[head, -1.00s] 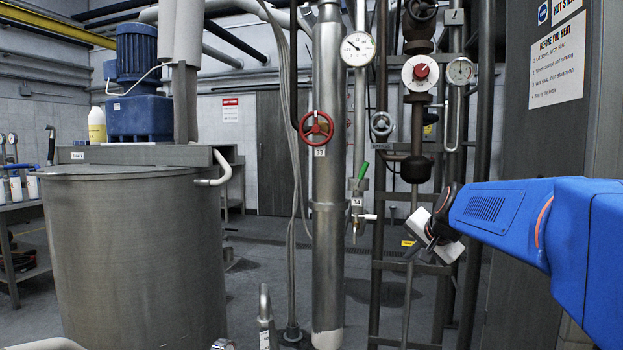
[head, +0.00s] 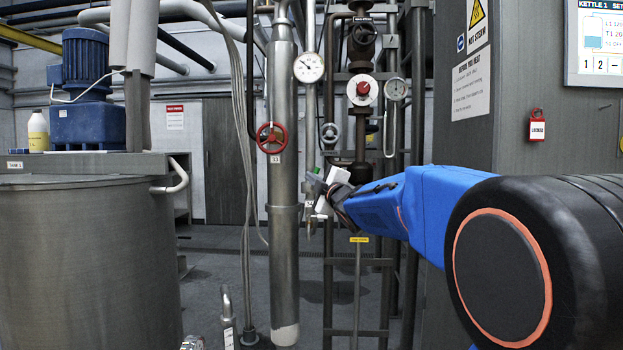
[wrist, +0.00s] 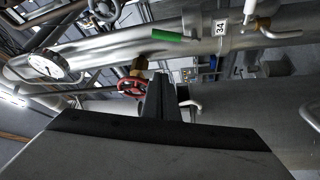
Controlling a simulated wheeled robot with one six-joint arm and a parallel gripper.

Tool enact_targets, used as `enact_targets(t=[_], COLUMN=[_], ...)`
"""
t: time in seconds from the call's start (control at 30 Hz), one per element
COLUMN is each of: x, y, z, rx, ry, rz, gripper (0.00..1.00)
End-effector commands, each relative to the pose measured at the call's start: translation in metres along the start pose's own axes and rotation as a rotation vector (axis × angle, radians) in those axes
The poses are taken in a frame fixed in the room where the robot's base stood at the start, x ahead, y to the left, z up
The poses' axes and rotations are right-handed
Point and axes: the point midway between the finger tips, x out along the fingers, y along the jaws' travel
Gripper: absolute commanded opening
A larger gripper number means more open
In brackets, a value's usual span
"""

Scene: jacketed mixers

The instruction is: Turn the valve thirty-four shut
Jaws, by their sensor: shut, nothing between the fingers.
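Valve thirty-four is a small valve on a thin upright pipe, with a green lever (head: 317,171) partly hidden by my gripper in the head view. In the wrist view the green lever (wrist: 168,36) lies roughly along the metal pipe, beside a white tag marked 34 (wrist: 221,28). My gripper (head: 323,188) is at the valve in the head view, overlapping it. In the wrist view my gripper's dark fingers (wrist: 159,84) are together, with nothing between them, and appear apart from the lever. Contact cannot be told from the head view.
A red handwheel (head: 271,137) tagged 33 is on the thick pipe to the left. A pressure gauge (head: 309,68) sits above the valve. A grey handwheel (head: 329,133) and a red-knobbed dial (head: 362,90) are close by. A large tank (head: 85,260) stands left.

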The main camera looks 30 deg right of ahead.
Motion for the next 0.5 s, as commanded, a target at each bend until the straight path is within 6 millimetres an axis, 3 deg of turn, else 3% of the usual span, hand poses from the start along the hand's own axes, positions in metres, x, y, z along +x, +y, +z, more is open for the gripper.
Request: enact_targets(t=[0.5], x=[0.080], y=[-0.001], z=[0.001], rx=[0.005], ry=[-0.003], rz=[-0.001], gripper=[0.00])
